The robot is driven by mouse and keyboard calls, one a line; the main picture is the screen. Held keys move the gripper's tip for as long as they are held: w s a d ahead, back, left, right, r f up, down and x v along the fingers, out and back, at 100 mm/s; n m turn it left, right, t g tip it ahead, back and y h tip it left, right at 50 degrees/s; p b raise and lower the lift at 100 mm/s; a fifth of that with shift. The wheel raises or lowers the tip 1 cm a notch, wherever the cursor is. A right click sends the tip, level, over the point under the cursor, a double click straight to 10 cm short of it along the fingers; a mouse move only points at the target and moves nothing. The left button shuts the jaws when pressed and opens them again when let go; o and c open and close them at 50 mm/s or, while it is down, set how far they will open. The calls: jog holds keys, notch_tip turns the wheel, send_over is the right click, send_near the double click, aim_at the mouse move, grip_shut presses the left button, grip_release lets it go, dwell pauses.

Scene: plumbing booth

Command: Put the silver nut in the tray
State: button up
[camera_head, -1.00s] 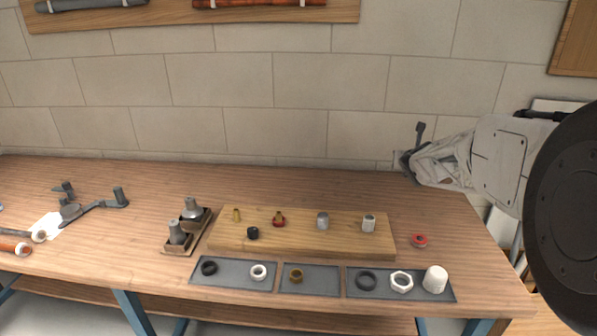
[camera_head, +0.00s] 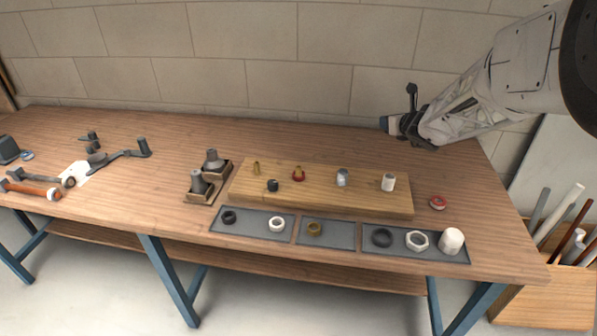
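A small silver fitting (camera_head: 342,177) stands on the wooden board in the middle of the bench; it may be the silver nut, but its shape is too small to be sure. Three shallow grey trays lie in a row in front of the board: a left one (camera_head: 250,225), a middle one (camera_head: 340,238) and a right one (camera_head: 400,253). A pale hexagonal nut (camera_head: 417,240) lies in the right tray. My gripper (camera_head: 386,124) is above the back right of the bench, pointing left, well apart from the board and trays. Its fingers are too small to read.
The wooden board (camera_head: 320,198) also bears brass, red, black and white fittings. Two small brown holders (camera_head: 200,198) with grey fittings stand left of it. A red ring (camera_head: 438,203) lies to the right. Pipe tools (camera_head: 35,190) lie far left.

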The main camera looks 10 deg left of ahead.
jog(key=s+a+f+n+g+y, duration=0.1)
jog(key=s+a+n+g+y, duration=0.1)
jog(key=a, duration=0.3)
jog(key=s+a+f+n+g+y, duration=0.2)
jog(key=s+a+n, duration=0.1)
jog(key=s+a, duration=0.1)
jog(key=s+a+f+n+g+y, duration=0.1)
jog(key=s+a+n+g+y, duration=0.1)
jog(key=s+a, duration=0.2)
jog(key=shift+s+a+f+n+g, duration=0.15)
jog(key=shift+a+f+n, duration=0.05)
jog(key=shift+a, duration=0.2)
jog(key=shift+s+a+f+n+g, duration=0.1)
jog(key=shift+a+f+n+g, duration=0.1)
jog(key=shift+a, duration=0.2)
jog(key=s+a+f+n+g, duration=0.1)
jog(key=s+a+n+g, duration=0.2)
jog(key=s, duration=0.4)
jog(key=s+a+f+n+g+y, duration=0.1)
jog(key=s+a+f+n+g, duration=0.1)
jog(key=s, duration=0.5)
jog(key=shift+a+f+n+g, duration=0.25)
jog(key=shift+a+n+g, duration=0.45)
jog(key=shift+g, duration=0.55)
jog(key=shift+w, duration=0.15)
